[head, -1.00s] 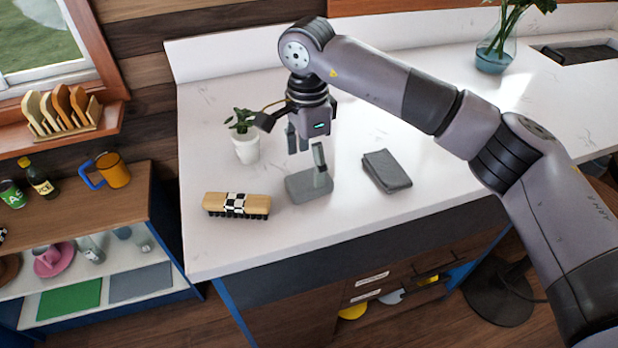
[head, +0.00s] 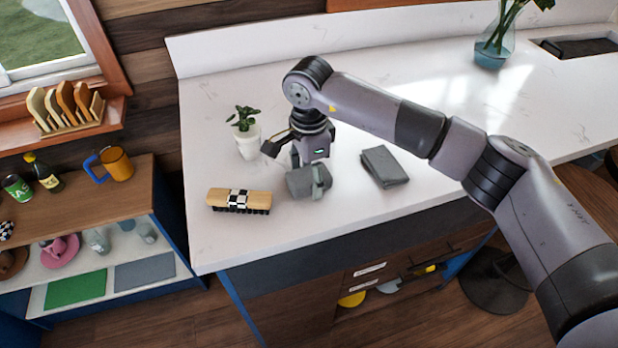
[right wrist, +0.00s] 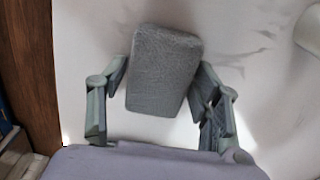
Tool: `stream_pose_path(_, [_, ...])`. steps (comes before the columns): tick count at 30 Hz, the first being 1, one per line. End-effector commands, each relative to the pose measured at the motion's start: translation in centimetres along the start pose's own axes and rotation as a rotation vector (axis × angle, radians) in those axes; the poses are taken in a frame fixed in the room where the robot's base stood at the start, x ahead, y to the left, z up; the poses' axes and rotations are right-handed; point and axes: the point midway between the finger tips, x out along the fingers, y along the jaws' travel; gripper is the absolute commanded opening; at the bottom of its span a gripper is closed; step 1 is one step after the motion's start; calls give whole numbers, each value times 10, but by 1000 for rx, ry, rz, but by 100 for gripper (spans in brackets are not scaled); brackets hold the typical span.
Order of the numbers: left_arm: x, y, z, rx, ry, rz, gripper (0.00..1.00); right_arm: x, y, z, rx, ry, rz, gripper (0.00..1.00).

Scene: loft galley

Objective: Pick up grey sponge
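The grey sponge (head: 298,184) lies on the white counter, partly covered by my gripper in the head view. In the right wrist view the sponge (right wrist: 163,70) is a grey block between the two fingers, slightly slanted to them. My right gripper (head: 308,172) is lowered over the sponge, one finger on each side. Its fingers (right wrist: 158,85) look spread, very near the sponge's sides, with a thin gap at the left; firm contact does not show. My left gripper is not in view.
A wooden brush (head: 225,197) lies left of the sponge, and a potted plant (head: 248,140) stands behind. A folded dark grey cloth (head: 384,167) lies to the right. The counter (head: 235,240) is clear in front. A glass vase (head: 493,50) stands far back right.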

Motion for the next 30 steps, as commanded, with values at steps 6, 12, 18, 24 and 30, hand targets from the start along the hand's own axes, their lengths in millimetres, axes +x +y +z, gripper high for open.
stream_pose_path(6, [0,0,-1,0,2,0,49,0,0,0,0,0,0,42])
stream_pose_path(12, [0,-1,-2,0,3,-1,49,0,0,0,0,0,0,30])
stream_pose_path(18, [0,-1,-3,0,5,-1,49,-1,0,0,0,0,0,30])
stream_pose_path(24, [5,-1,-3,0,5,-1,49,-10,-1,0,0,0,-3,30])
stream_pose_path(30, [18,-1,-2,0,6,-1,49,-43,-2,0,-1,0,-7,30])
